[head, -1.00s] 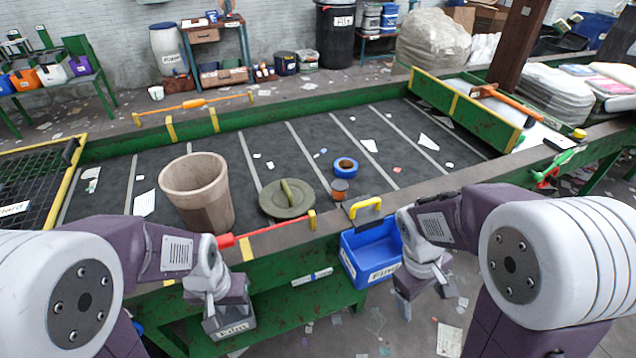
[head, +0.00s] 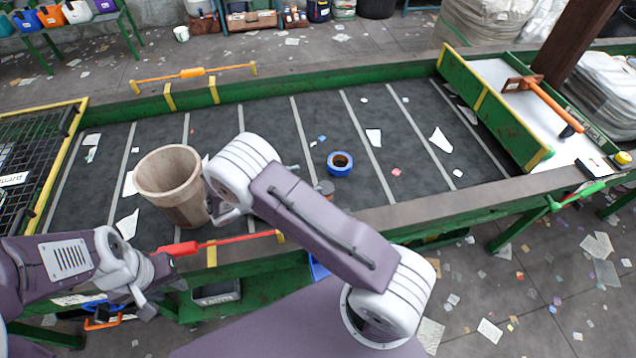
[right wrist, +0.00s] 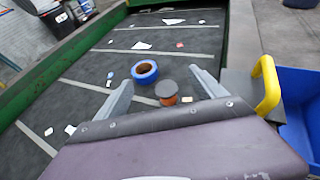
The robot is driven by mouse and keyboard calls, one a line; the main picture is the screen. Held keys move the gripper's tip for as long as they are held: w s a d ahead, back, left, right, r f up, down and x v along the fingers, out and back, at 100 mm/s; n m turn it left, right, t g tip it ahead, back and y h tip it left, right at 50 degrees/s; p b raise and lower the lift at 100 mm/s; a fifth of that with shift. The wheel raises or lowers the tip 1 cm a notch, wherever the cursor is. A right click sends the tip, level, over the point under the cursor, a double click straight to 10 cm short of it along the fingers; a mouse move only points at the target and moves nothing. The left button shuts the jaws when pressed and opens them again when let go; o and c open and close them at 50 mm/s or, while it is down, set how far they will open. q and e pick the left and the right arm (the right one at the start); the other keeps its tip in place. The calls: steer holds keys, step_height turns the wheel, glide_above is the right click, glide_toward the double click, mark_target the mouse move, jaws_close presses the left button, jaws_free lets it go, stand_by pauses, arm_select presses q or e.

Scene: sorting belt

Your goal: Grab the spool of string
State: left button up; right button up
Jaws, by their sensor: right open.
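The spool of string, a small orange-brown spool with a grey round top, stands upright on the dark belt in the right wrist view (right wrist: 168,93). In the head view only a bit of the spool (head: 325,187) shows behind my right arm. In the right wrist view my right gripper (right wrist: 160,80) is open, its two fingers pointing towards the spool, which appears between them, near the right finger. Nothing is held. In the head view the right gripper is hidden by its arm. My left gripper (head: 143,306) hangs near the belt's front edge; its jaw opening is unclear.
A blue tape roll (head: 340,163) lies just behind the spool. A brown bucket (head: 170,185) stands to the left on the belt. A yellow handle (right wrist: 267,85) and blue bin (right wrist: 300,115) are right of the gripper. Paper scraps dot the belt.

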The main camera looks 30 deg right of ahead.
steer(key=b, duration=0.7)
glide_toward(325, 193)
steer(key=shift+w+d+f, duration=0.25)
steer(key=shift+w+d, duration=0.1)
steer(key=shift+w, duration=0.15)
steer(key=shift+w+d+f, duration=0.25)
steer(key=shift+w+d, duration=0.1)
steer(key=shift+w, duration=0.15)
steer(key=shift+x, duration=0.85)
steer(key=shift+d+r, duration=0.1)
steer(key=shift+d, duration=0.1)
steer(key=b+x, duration=0.1)
steer(key=x, duration=0.3)
steer(key=shift+w+d+b, duration=0.15)
steer(key=shift+d+b, duration=0.15)
steer(key=shift+d, duration=0.25)
steer(key=c, duration=1.5)
